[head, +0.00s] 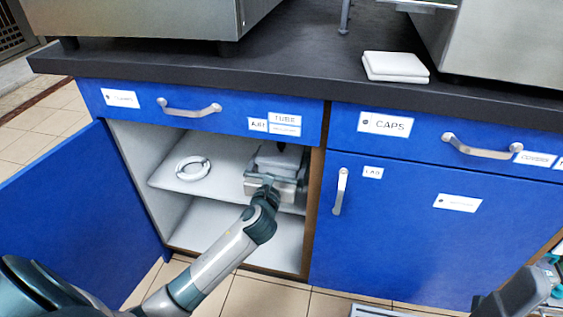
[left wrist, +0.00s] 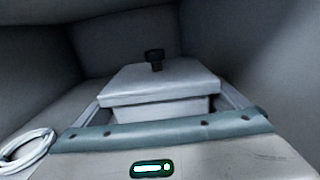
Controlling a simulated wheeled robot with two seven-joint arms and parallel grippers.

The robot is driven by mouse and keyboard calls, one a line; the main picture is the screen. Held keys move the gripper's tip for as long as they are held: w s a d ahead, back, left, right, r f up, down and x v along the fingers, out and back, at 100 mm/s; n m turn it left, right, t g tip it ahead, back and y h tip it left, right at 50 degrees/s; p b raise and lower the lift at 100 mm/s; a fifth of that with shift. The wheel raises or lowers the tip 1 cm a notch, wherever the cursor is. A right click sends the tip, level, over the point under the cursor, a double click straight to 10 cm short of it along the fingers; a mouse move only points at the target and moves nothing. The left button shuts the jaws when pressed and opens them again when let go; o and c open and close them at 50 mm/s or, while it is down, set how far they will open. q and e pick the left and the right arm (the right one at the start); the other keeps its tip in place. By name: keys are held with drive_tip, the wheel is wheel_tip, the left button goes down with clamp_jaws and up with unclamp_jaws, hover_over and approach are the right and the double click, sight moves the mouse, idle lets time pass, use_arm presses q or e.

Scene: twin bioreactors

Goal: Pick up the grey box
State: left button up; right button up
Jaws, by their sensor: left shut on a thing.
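The grey box (head: 278,158) is on the upper shelf inside the open blue cabinet, with a pale lid. In the left wrist view the box (left wrist: 160,85) is close ahead, with a black knob (left wrist: 154,58) on or just behind its lid. My left gripper (head: 272,178) reaches into the cabinet and is shut on the box, with a finger along each side. The gripper body hides the lower front of the box. I cannot tell whether the box is clear of the shelf. Part of my right arm shows at the lower right; its fingertips cannot be made out.
A white ring-shaped coil (head: 193,169) lies on the shelf left of the box; it also shows in the left wrist view (left wrist: 25,150). The open cabinet door (head: 80,215) stands at the left. The drawer front (head: 240,118) is above, the brown cabinet side (head: 315,200) at the right.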

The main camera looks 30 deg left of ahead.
sight(280, 149)
use_arm(q)
wheel_tip(280, 149, up, 4)
drive_tip(key=shift+r+p, duration=0.1)
drive_tip(key=shift+p, duration=0.65)
